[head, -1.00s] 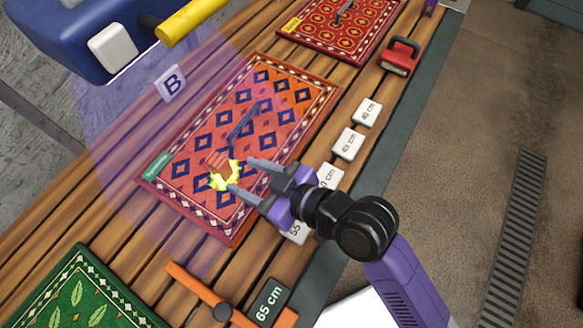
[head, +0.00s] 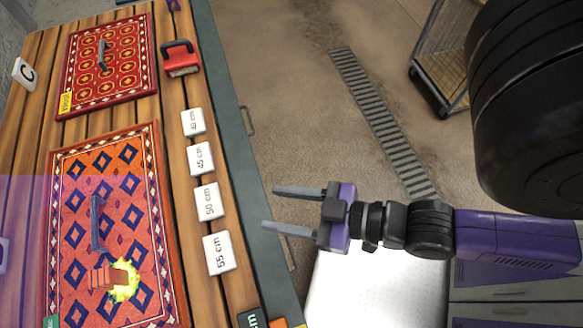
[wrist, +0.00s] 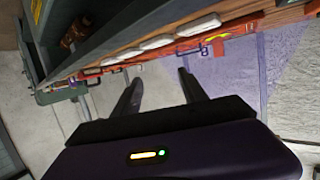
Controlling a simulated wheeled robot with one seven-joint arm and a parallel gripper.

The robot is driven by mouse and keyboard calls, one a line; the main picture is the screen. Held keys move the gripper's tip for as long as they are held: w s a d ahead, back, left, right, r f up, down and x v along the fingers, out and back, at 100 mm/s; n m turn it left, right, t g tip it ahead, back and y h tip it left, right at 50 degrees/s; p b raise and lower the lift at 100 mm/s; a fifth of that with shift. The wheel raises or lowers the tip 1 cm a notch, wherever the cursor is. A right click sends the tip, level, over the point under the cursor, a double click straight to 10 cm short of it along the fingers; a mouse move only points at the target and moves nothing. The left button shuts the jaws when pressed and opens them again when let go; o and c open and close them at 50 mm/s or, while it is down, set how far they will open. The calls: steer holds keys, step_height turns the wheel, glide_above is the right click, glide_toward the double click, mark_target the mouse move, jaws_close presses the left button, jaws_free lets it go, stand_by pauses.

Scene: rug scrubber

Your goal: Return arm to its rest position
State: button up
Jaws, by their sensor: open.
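My gripper (head: 268,209) is open and empty in the head view. It is off to the right of the bench edge, and its two grey fingers point left toward the bench. Its fingers also show in the wrist view (wrist: 160,88), spread apart with nothing between them. My purple and black arm stretches to the right from it. The orange rug (head: 140,200) with blue diamonds lies on the bench, apart from my gripper. A dark handle-like piece (head: 97,222) and a small orange-brown block (head: 100,278) beside a yellow-green glow (head: 124,282) are on that rug.
White blocks marked with lengths, such as 55 cm (head: 219,254), line the bench edge (head: 240,170). A floor grate (head: 380,115) and a cart (head: 440,70) are right of the bench, with open floor between.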

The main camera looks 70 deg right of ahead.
steer(key=s+r, duration=0.2)
steer(key=s, duration=0.1)
steer(key=shift+d+r, duration=0.2)
